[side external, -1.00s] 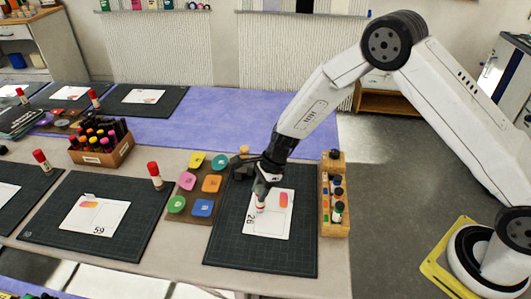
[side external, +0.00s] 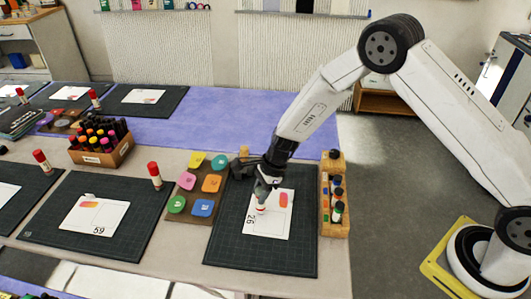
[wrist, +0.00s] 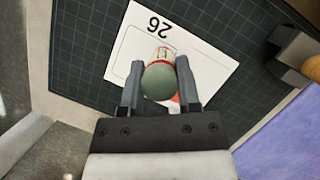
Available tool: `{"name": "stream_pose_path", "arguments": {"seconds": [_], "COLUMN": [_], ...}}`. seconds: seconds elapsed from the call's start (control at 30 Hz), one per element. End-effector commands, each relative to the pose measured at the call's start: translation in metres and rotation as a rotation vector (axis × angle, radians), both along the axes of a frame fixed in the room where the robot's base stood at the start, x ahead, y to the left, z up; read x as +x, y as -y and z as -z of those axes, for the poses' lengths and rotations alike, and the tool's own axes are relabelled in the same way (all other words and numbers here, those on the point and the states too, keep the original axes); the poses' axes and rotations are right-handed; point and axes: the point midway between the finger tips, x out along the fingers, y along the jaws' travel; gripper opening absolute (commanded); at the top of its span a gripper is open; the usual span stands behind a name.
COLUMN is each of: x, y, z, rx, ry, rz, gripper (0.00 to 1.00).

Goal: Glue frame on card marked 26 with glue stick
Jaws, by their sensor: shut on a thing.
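The white card marked 26 (side external: 273,226) lies on a dark green cutting mat (side external: 235,257); it also shows in the wrist view (wrist: 212,68). It has a thin printed frame outline and an orange-pink patch (side external: 284,199). My gripper (side external: 263,192) is shut on the glue stick (side external: 261,209) over the card, left of the patch. In the wrist view the glue stick (wrist: 160,82) shows a round grey-green end between the fingers and a red and white label beyond. Its lower tip is hidden, so I cannot tell whether it touches the card.
A wooden rack (side external: 333,222) of small bottles stands right of the mat. A brown board (side external: 187,214) with several coloured pieces lies on the left. Farther left is another mat with card 59 (side external: 95,215) and a red-capped glue stick (side external: 155,175).

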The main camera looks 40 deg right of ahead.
Motion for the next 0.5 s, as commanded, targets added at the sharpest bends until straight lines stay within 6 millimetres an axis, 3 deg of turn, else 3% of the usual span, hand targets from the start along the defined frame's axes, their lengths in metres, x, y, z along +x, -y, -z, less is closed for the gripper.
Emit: {"name": "stream_pose_path", "arguments": {"seconds": [0.5], "x": [0.0002], "y": [0.0000], "z": [0.0041], "rx": [0.000], "ry": [0.000], "rz": [0.001], "gripper": [0.00]}}
